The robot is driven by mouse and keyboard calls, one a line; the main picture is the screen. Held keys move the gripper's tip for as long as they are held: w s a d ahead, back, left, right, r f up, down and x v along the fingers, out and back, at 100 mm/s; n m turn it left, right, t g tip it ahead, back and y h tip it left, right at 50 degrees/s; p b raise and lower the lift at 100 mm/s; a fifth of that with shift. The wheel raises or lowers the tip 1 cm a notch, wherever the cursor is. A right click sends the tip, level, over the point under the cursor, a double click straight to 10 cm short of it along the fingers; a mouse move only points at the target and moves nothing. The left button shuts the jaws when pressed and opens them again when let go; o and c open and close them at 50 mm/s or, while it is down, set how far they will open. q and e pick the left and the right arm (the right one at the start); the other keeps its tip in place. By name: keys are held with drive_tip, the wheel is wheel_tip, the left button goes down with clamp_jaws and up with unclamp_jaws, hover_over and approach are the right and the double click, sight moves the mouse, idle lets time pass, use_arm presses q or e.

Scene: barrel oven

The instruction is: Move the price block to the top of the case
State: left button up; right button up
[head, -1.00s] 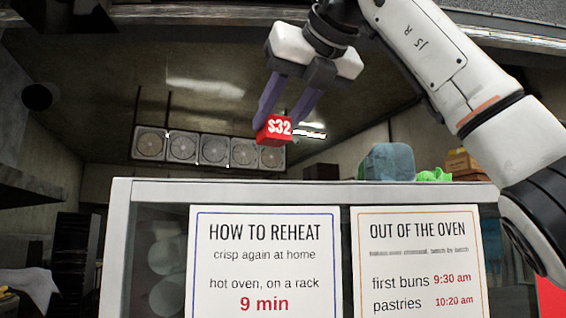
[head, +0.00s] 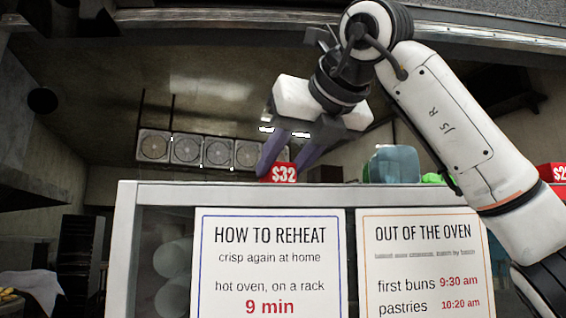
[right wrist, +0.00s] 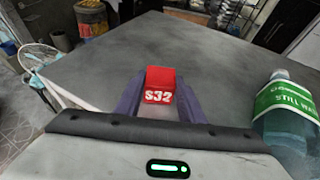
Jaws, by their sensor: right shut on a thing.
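The price block (head: 284,172) is a small red block marked $32. My right gripper (head: 285,167) is shut on it, with a purple finger on each side. The block is at the top edge of the case (head: 160,193), a white-framed display case with two signs on its front. In the right wrist view the block (right wrist: 160,84) sits between the fingertips over the case's grey top (right wrist: 215,52). I cannot tell whether its underside touches the top. My left gripper is not in view.
A bluish bottle with a green label (right wrist: 286,108) stands on the case top, right of my right gripper. Another red block (head: 553,174) shows at the head view's right edge. The grey top around the held block is largely clear.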

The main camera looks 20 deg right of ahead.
drive_tip(key=shift+f, duration=0.15)
drive_tip(key=o, duration=1)
drive_tip(key=shift+o, duration=0.2)
drive_tip(key=shift+r, duration=0.25)
drive_tip(key=b+v, duration=0.1)
drive_tip(key=v, duration=1.1)
drive_tip(key=shift+b, duration=0.3)
drive_tip(key=shift+f, duration=0.1)
